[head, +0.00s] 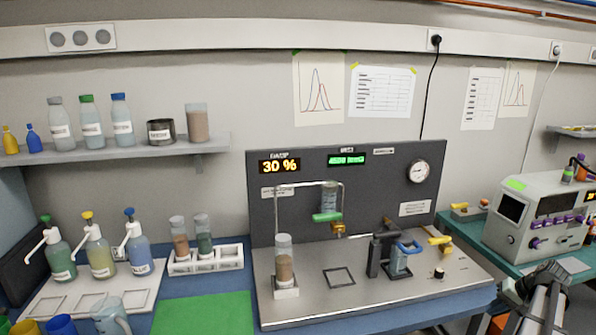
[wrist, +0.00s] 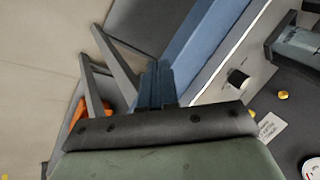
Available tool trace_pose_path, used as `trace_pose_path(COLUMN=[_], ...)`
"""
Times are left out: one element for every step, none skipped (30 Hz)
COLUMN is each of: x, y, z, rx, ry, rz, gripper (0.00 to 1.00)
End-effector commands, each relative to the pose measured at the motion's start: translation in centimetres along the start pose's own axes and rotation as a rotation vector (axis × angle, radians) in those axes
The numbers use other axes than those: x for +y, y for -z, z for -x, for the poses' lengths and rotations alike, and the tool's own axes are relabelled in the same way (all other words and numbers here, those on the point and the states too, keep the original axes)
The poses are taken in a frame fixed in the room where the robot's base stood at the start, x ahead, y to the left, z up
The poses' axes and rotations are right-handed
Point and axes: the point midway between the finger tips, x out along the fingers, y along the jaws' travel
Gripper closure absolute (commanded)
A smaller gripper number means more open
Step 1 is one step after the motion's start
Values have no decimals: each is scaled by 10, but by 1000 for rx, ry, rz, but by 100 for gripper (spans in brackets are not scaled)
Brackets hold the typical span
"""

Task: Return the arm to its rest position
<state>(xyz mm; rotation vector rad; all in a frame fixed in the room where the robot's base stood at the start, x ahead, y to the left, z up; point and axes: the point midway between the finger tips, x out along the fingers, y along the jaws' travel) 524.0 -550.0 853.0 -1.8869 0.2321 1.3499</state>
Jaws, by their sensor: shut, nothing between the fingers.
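My gripper (wrist: 157,80) shows in the wrist view, its two narrow fingers together with nothing between them. It is over the area at the edge of the classifier's base, with the blue bench edge behind the fingers. In the head view part of my arm (head: 543,290) shows at the lower right, in front of the green-topped bench and right of the classifier. The fingertips cannot be made out there. The particle classifier (head: 395,165) has a dark back panel and a grey base plate (head: 320,308). A sample cylinder (head: 284,262) stands upright on the base at its left.
A blue-handled clamp (head: 400,255) and a yellow valve (head: 438,241) rise from the base. A white instrument (head: 545,215) stands at right. Pump bottles (head: 100,255), a tube rack (head: 205,262) and a green mat (head: 205,315) are at left. A shelf (head: 120,150) hangs above.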

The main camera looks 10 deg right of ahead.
Motion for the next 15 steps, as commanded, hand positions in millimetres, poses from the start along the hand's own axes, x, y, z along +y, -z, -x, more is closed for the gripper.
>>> trace_pose_path(x=[9,12,14,16,17,18,18,18,17,15,13,10,8,4,0], y=[-11,-17,-23,-28,-33,-39,-44,-48,-54,-59,-64,-71,-76,-82,-90], z=[-6,-10,-15,-19,-25,-32,-38,-44,-54,-62,-70,-82,-91,-102,-117], rx=[-24,-39,-55,-68,-81,-96,-107,-119,-136,-148,-161,-178,-192,-207,-228], ry=[21,33,46,55,62,71,76,80,85,87,89,89,88,86,80], rz=[13,23,35,44,50,59,65,69,75,79,83,87,89,92,94], gripper=[100,100,100,100,100,100,100,100,100,100,100,100,100,100,100])
